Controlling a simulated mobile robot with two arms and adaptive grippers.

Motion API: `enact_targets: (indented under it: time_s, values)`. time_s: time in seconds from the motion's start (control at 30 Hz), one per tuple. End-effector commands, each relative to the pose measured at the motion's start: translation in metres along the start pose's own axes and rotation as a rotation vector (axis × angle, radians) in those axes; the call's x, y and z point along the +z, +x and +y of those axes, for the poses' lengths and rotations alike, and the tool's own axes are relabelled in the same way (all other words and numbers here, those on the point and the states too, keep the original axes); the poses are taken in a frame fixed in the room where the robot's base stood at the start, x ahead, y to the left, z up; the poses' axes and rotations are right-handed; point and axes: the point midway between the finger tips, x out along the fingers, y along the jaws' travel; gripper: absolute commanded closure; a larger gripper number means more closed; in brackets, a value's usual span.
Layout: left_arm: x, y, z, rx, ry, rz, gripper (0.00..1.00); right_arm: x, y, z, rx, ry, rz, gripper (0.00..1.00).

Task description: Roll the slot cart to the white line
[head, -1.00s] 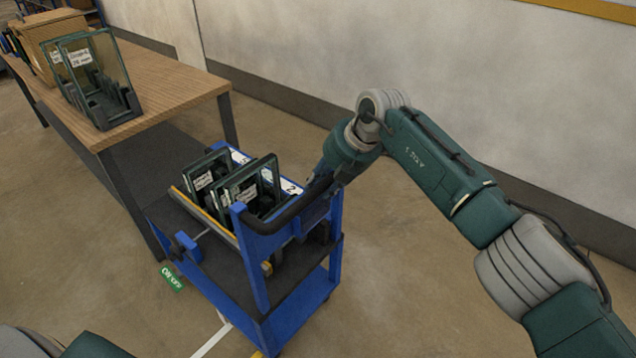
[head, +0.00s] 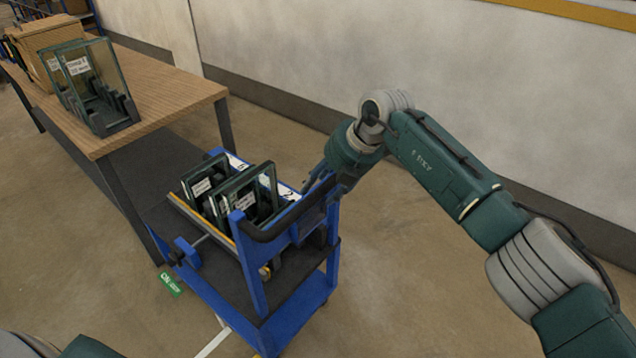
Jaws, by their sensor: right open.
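The slot cart (head: 292,325) is a blue-framed trolley with dark shelves. It stands at the end of the wooden table, and its top holds framed glass panels (head: 241,196) with white labels. Its black handle bar (head: 268,232) faces me. My right gripper (head: 312,184) is open at the right end of the handle. Its fingers are dark against the bar, and I cannot tell whether they touch it. A white line (head: 215,342) shows on the floor at the cart's near left, partly hidden by the cart. My left gripper is out of view.
The wooden table (head: 165,90) stands at the left with more glass panels (head: 92,82) in a dark rack and a cardboard box. A green floor tag (head: 171,284) lies left of the cart. A pale wall (head: 400,50) runs behind; the floor at right is open.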

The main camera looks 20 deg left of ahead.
Motion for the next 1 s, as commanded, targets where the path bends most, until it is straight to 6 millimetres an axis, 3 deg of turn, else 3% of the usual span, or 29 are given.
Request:
enact_targets:
  time_s: [0.2,0.7,1.0]
  values:
    - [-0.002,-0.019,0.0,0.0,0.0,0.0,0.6,0.0,-0.025,0.001,-0.001,0.0,0.001,0.53]
    - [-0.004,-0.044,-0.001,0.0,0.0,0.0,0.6,0.001,-0.073,-0.001,-0.002,0.001,0.0,0.53]
    - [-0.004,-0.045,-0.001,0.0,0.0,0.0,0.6,0.0,-0.077,-0.001,-0.002,0.001,0.001,0.53]
